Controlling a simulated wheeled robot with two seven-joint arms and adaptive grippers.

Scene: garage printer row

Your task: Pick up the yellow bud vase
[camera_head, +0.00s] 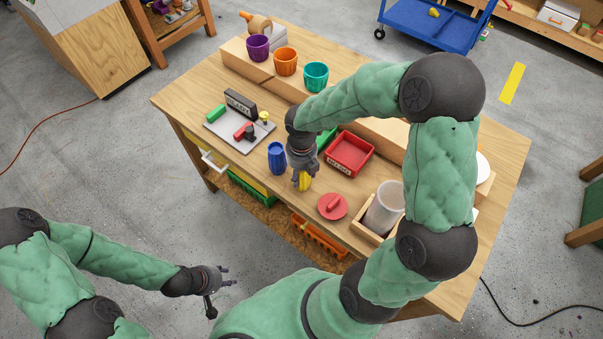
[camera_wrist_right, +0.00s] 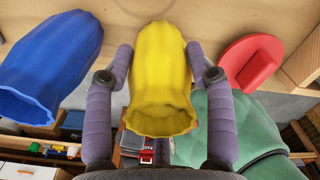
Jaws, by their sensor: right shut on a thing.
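The yellow bud vase (camera_head: 303,181) is between the fingers of my right gripper (camera_head: 302,176), near the front edge of the wooden table. In the right wrist view the faceted yellow vase (camera_wrist_right: 160,75) fills the space between both fingers of the right gripper (camera_wrist_right: 163,75), with its open mouth towards the camera. The fingers are shut on it. From these frames I cannot tell whether its base touches the table. My left gripper (camera_head: 222,283) is away from the table at lower left, its fingers apart and empty.
A blue vase (camera_head: 277,158) stands close beside the yellow one; it also shows in the wrist view (camera_wrist_right: 50,65). A red round lid (camera_head: 332,206) lies to the right. A red tray (camera_head: 350,153), a grey plate (camera_head: 239,132) and several coloured cups (camera_head: 286,62) are further back.

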